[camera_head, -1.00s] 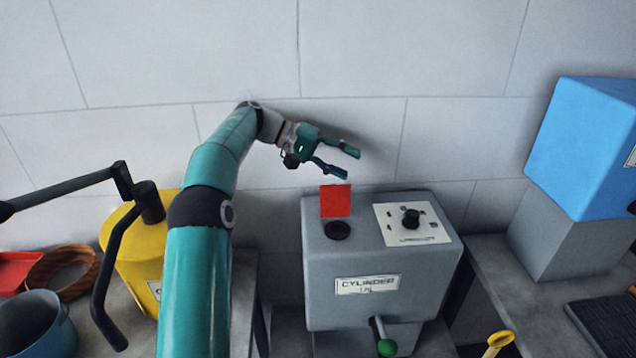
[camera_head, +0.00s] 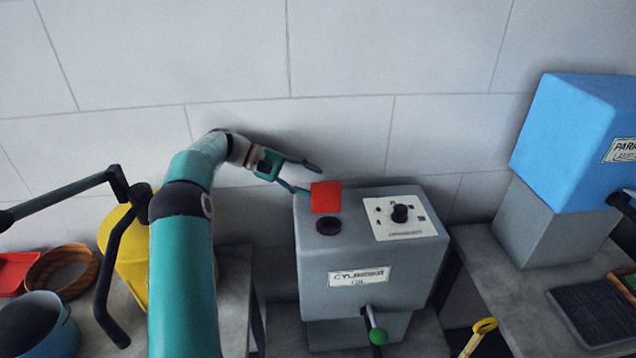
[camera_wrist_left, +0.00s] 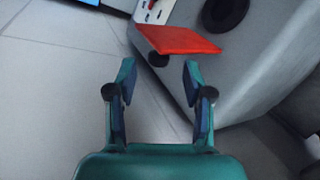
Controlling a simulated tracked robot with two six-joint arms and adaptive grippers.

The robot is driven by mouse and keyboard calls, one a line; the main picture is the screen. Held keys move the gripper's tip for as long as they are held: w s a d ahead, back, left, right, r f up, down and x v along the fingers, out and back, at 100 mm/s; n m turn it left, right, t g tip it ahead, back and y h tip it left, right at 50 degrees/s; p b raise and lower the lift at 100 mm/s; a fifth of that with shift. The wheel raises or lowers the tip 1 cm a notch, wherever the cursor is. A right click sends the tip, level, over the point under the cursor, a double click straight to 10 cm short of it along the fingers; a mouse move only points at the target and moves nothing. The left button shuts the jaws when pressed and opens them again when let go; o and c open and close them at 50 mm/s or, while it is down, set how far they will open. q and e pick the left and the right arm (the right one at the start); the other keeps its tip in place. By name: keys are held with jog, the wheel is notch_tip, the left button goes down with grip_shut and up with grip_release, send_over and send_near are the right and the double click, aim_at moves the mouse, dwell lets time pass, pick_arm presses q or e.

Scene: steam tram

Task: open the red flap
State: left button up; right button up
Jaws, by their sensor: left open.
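The red flap (camera_head: 326,197) stands raised behind a dark round opening (camera_head: 328,225) on top of the grey cylinder oil box (camera_head: 345,279). The opening is uncovered. In the left wrist view the flap (camera_wrist_left: 180,40) lies just beyond the fingertips, with the dark opening (camera_wrist_left: 225,14) past it. My left gripper (camera_head: 312,180) is open and empty, behind the flap on the wall side. One finger overlaps the flap's edge in the head view; I cannot tell whether they touch. My right gripper is not in view.
A white panel with a black knob (camera_head: 400,213) sits right of the flap. A green-tipped lever (camera_head: 378,336) sticks out in front. The wall (camera_head: 345,130) is close behind. A yellow container (camera_head: 120,245) stands left and a blue box (camera_head: 575,140) right.

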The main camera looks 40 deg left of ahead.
aim_at(326, 195)
pick_arm(q)
jog(key=shift+x, duration=1.25)
grip_shut()
jog(key=shift+f, duration=0.1)
